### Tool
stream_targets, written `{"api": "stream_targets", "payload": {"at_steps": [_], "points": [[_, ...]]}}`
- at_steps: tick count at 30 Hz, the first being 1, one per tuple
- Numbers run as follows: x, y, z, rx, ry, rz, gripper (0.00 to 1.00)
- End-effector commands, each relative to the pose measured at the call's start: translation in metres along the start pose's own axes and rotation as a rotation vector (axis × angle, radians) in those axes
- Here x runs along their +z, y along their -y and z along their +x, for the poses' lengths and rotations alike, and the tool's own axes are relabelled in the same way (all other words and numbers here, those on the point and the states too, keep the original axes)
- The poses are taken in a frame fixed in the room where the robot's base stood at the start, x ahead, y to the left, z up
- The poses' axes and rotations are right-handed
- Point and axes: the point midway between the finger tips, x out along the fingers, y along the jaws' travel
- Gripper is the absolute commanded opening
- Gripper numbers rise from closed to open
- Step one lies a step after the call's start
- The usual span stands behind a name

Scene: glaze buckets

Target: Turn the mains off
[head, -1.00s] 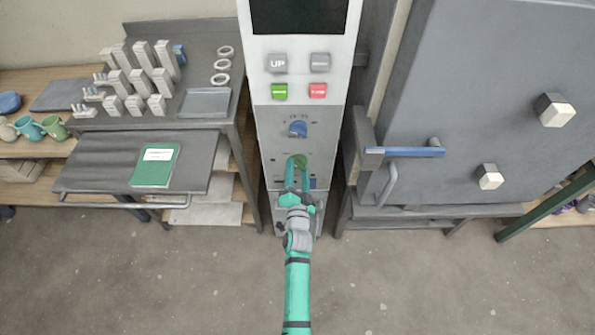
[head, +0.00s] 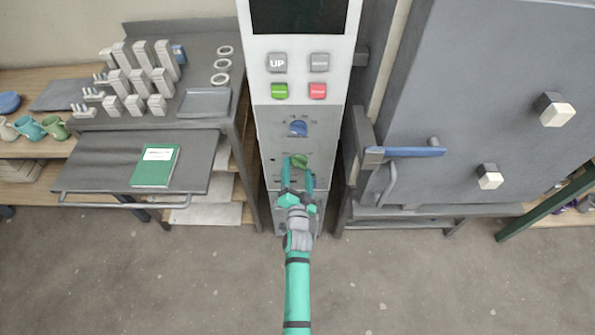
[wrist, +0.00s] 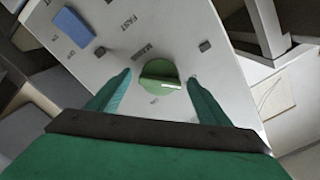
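The green mains knob (head: 300,161) is on the lower grey face of the control column. In the wrist view, the round knob (wrist: 160,76) has a raised grip bar with a white mark pointing to the picture's right. The word MAINS is printed beside it; smaller lettering around it is hard to read. My gripper (head: 298,168) is open in front of the panel. In the wrist view, my gripper's (wrist: 160,78) two teal fingers stand on either side of the knob, with visible gaps between them and it.

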Motion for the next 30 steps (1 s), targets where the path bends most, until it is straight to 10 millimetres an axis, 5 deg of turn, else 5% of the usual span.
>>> {"api": "stream_targets", "payload": {"at_steps": [11, 30], "points": [[0.000, 0.001, -0.011, -0.001, -0.001, 0.002, 0.72], [0.000, 0.000, -0.103, -0.001, 0.000, 0.000, 0.72]]}}
